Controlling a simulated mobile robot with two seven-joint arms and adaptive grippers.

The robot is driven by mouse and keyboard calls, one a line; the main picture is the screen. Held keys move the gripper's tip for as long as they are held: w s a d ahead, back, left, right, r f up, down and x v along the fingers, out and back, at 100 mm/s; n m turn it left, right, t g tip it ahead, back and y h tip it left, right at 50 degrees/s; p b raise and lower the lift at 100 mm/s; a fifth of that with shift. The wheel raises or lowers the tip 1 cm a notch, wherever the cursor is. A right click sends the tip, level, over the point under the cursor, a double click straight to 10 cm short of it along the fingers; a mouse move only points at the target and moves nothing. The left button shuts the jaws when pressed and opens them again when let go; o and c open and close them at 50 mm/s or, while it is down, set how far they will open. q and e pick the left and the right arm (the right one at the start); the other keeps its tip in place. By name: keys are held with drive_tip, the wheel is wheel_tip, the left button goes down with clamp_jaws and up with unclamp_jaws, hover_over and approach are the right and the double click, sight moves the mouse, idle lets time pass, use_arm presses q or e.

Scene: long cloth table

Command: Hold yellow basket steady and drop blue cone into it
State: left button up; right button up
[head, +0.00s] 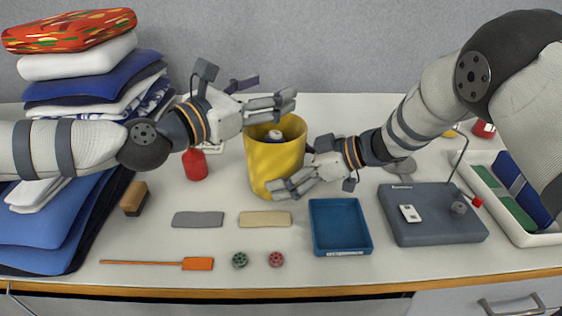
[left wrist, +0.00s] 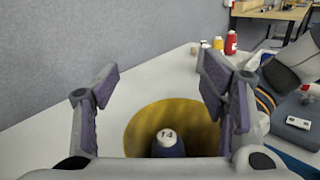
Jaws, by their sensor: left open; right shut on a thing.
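The yellow basket (head: 268,165) stands upright near the middle of the table. My right gripper (head: 278,187) is shut on the basket's front right side. The blue cone (left wrist: 168,147), with a white top marked 14, is inside the basket in the left wrist view; its top (head: 274,135) also shows through the opening in the head view. My left gripper (head: 284,105) is open above the basket's rim, with nothing between its fingers. In the left wrist view its fingers (left wrist: 160,85) are wide apart. The cone's lower part is hidden.
A stack of folded cloths (head: 90,85) rises at the left. A red bottle (head: 195,165) stands left of the basket. In front lie a grey pad (head: 198,219), a tan pad (head: 265,219) and a blue tray (head: 340,226). A dark grey device (head: 433,222) sits at right.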

drive_tip(key=shift+s+f, duration=0.1)
drive_tip(key=shift+f, duration=0.05)
use_arm(q)
drive_tip(key=v, duration=1.2)
use_arm(e)
drive_tip(key=o, duration=0.6)
